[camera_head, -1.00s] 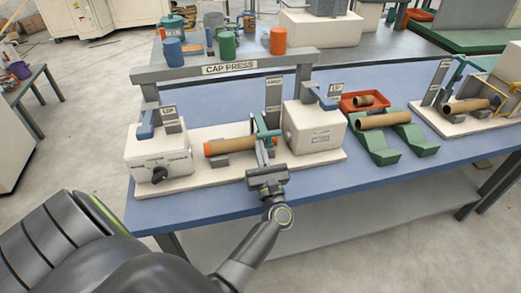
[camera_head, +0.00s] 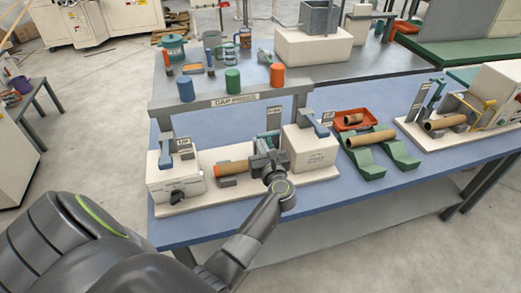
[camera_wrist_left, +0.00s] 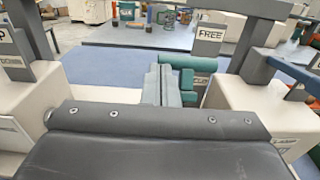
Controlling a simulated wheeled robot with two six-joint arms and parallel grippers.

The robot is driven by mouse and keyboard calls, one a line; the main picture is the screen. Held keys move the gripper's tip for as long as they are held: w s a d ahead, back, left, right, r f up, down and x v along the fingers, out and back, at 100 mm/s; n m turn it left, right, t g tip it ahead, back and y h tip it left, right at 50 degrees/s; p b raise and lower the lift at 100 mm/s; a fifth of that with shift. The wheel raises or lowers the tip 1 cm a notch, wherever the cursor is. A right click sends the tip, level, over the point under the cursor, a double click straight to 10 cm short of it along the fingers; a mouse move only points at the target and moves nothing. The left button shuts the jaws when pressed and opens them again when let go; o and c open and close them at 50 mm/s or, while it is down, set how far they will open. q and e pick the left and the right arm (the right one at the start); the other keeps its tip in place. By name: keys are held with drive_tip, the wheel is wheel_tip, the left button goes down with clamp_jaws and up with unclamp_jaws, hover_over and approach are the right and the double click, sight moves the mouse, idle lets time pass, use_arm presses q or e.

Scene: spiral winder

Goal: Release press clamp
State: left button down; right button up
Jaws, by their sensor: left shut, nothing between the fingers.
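The cap press (camera_head: 236,100) stands on a cream base at the front of the blue table. A brown tube with an orange end (camera_head: 232,168) lies in it between two cream blocks. My left gripper (camera_head: 268,160) is shut and empty at the tube's right part and hides most of the clamp there. In the left wrist view its fingers (camera_wrist_left: 165,86) are together beside a teal bar (camera_wrist_left: 190,62), which looks like part of the clamp; I cannot tell whether they touch. A plate reading FREE (camera_wrist_left: 210,34) stands just behind. My right gripper is not in view.
The left cream block (camera_head: 172,180) and right cream block (camera_head: 310,150) flank the gripper. A green cradle with a tube (camera_head: 372,138) and a red tray (camera_head: 352,122) are to the right. Coloured cylinders stand on the grey shelf behind. The blue table front (camera_head: 225,222) is clear.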

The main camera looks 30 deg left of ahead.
use_arm(q)
approach(248, 99)
drive_tip(key=shift+b+x, duration=0.85)
drive_tip(key=shift+x, duration=2.3)
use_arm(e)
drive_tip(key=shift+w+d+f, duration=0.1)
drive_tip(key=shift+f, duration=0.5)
use_arm(q)
drive_tip(key=shift+f, duration=0.1)
